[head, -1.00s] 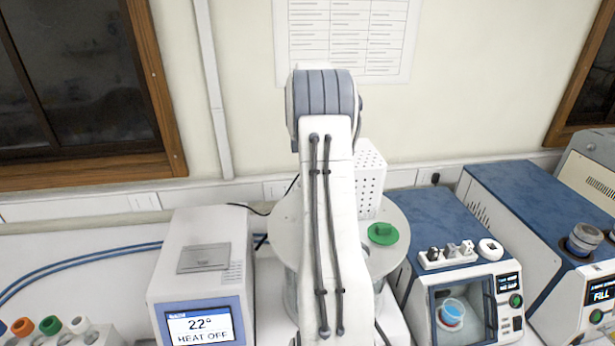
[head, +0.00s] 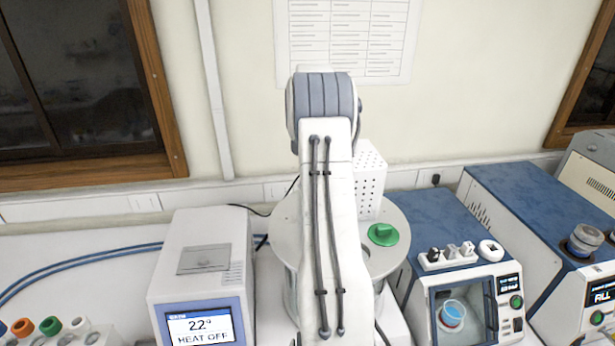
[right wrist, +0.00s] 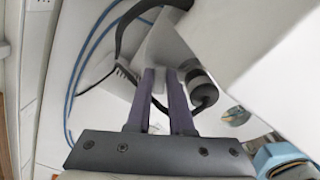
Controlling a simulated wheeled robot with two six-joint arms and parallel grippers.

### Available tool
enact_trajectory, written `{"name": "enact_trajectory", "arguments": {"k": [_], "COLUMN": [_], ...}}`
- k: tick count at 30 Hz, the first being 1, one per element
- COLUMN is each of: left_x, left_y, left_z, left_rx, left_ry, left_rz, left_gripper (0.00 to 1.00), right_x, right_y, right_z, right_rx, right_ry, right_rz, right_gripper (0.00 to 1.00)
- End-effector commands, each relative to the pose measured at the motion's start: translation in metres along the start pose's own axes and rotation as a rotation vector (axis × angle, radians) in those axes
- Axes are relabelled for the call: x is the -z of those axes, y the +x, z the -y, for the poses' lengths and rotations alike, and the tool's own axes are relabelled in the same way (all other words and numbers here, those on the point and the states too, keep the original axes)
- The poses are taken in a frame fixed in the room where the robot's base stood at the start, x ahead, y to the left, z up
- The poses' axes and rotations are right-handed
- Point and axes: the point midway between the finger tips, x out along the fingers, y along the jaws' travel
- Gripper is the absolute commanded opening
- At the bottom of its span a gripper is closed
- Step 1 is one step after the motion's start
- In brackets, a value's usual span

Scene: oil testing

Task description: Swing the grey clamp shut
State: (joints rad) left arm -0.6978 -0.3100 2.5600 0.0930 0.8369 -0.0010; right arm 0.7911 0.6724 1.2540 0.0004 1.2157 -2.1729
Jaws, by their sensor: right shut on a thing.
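In the right wrist view the two dark purple-grey fingers of my right gripper (right wrist: 163,78) close on a pale grey piece (right wrist: 165,45) that looks like the grey clamp. Only part of it shows, and how far it has swung cannot be told. A dark cylinder with a black cable (right wrist: 200,88) is right beside the fingertips. In the head view my raised arm fills the middle and hides the gripper and the clamp. My left gripper is out of view.
Blue-topped machines (head: 432,215) stand close on the right.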

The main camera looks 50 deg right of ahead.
Motion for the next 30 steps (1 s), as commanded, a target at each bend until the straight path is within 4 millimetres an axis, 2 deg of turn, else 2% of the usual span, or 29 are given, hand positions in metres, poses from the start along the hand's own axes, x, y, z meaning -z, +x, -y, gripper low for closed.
{"name": "enact_trajectory", "arguments": {"k": [10,11,12,13,23,26,30], "left_x": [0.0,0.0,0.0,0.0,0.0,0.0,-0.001], "left_y": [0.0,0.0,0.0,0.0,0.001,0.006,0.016], "left_z": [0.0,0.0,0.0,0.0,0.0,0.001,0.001], "left_rx": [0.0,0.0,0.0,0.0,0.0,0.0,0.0], "left_ry": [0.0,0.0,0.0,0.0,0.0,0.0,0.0], "left_rz": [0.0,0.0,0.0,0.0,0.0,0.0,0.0], "left_gripper": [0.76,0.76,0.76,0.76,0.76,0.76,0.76], "right_x": [0.0,0.0,0.0,0.0,0.0,-0.001,-0.001], "right_y": [-0.002,-0.002,-0.002,-0.002,-0.002,-0.009,-0.033], "right_z": [-0.001,-0.001,-0.001,-0.001,-0.001,-0.001,-0.002], "right_rx": [-0.005,-0.005,-0.005,-0.004,-0.002,-0.004,-0.007], "right_ry": [-0.005,-0.005,-0.005,-0.004,-0.003,-0.002,-0.003], "right_rz": [0.003,0.003,0.003,0.003,0.002,0.003,0.005], "right_gripper": [0.0,0.31,0.47,0.5,0.5,0.5,0.5]}}
